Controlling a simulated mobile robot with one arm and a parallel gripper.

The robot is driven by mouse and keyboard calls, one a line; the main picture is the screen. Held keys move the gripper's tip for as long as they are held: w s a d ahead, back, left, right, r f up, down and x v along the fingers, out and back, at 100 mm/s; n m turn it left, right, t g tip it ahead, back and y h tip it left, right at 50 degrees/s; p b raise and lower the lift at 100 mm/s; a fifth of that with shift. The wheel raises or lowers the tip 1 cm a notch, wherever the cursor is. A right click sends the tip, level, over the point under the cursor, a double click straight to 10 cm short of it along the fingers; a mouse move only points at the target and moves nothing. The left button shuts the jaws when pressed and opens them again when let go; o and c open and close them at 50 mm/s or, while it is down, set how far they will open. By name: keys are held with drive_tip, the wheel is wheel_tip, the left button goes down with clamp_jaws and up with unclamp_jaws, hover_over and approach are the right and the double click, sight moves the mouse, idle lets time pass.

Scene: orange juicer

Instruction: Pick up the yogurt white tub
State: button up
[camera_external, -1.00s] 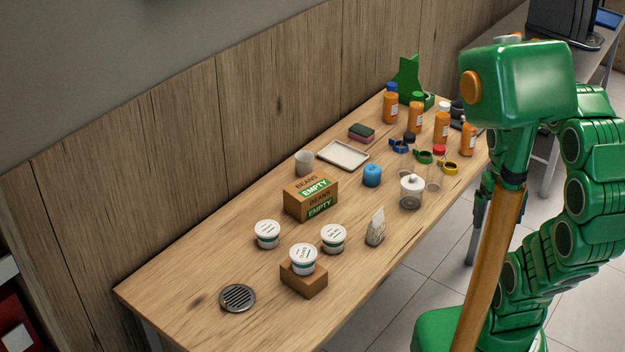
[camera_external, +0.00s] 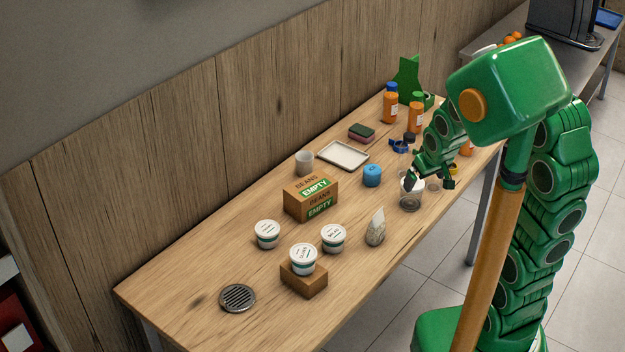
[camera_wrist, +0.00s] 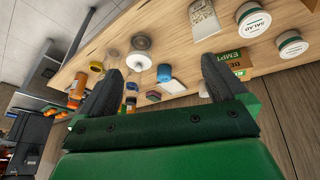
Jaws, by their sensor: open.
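Three white tubs with green bands show in the external view: a left tub (camera_external: 267,235), a right tub (camera_external: 333,239), and a front tub (camera_external: 302,260) on a small brown block (camera_external: 304,282). I cannot read with certainty which lid says yogurt. In the wrist view, one tub (camera_wrist: 253,20) has a lid reading like "SALAD", and another tub (camera_wrist: 291,45) lies further right. My gripper (camera_external: 429,184) is open and empty, over the jar area to the right of the tubs and well apart from them. Its open fingers also show in the wrist view (camera_wrist: 160,74).
A bean box (camera_external: 311,198), a pale bag (camera_external: 375,228) and a glass jar (camera_external: 409,198) stand between or near my gripper and the tubs. A blue item (camera_external: 372,175), a tray (camera_external: 343,155) and orange bottles (camera_external: 390,106) stand further back.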

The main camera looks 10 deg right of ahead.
drive_tip(key=w+a+f+n+t+y, duration=0.2)
drive_tip(key=w+a+f, duration=0.2)
drive_tip(key=w+a, duration=0.45)
drive_tip(key=s+a+f+n+y, duration=0.1)
drive_tip(key=a+f+n+y, duration=0.15)
drive_tip(key=a, duration=0.65)
drive_tip(key=s+a+f+n+t+y, duration=0.1)
drive_tip(key=a+f+y, duration=0.15)
drive_tip(key=a, duration=0.75)
drive_tip(key=s+a+f+n+y, duration=0.15)
drive_tip(key=a+y, duration=0.25)
drive_tip(key=a, duration=0.5)
approach(267, 227)
drive_tip(key=shift+w+a, duration=0.75)
drive_tip(key=shift+a, duration=0.5)
drive_tip(key=shift+f, duration=0.55)
drive_tip(key=shift+x, duration=3.8)
